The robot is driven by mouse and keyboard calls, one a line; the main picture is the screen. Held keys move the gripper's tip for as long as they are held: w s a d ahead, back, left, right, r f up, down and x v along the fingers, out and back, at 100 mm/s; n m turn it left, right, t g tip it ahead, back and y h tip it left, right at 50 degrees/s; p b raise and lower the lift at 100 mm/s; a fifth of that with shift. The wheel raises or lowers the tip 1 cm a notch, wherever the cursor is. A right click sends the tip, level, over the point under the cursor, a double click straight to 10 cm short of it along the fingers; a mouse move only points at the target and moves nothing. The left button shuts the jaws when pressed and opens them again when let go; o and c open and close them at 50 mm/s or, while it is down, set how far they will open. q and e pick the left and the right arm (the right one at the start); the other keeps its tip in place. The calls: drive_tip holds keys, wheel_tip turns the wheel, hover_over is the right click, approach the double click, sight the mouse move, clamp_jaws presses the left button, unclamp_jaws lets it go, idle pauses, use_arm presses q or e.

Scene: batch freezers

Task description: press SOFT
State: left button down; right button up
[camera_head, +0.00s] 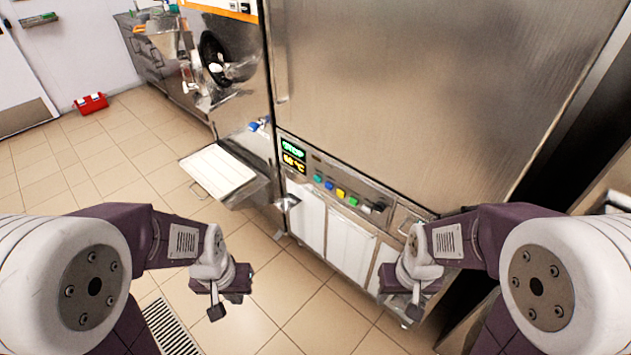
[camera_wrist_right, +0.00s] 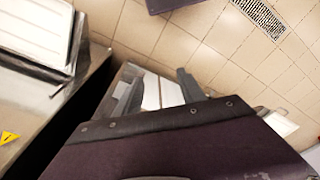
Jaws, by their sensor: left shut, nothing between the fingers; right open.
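A control panel (camera_head: 335,185) runs across the front of the tall steel freezer. Its row of small buttons includes a teal one (camera_head: 318,178), a blue one (camera_head: 329,186), a yellow one (camera_head: 341,193) and a green one (camera_head: 353,201). Their labels are too small to read, so I cannot tell which is SOFT. A display (camera_head: 292,155) left of them shows green and yellow text. My left gripper (camera_head: 226,303) is shut and empty, below and left of the panel. My right gripper (camera_head: 408,306) is open and empty, below the panel's right end; its fingers also show in the right wrist view (camera_wrist_right: 157,90).
A white tray (camera_head: 218,168) juts out from the machine on the left, near my left arm. A red box (camera_head: 91,103) lies on the floor by the far wall. A floor grate (camera_head: 172,327) is at the bottom left. Open tiled floor lies between my grippers.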

clamp_jaws()
idle(1.5)
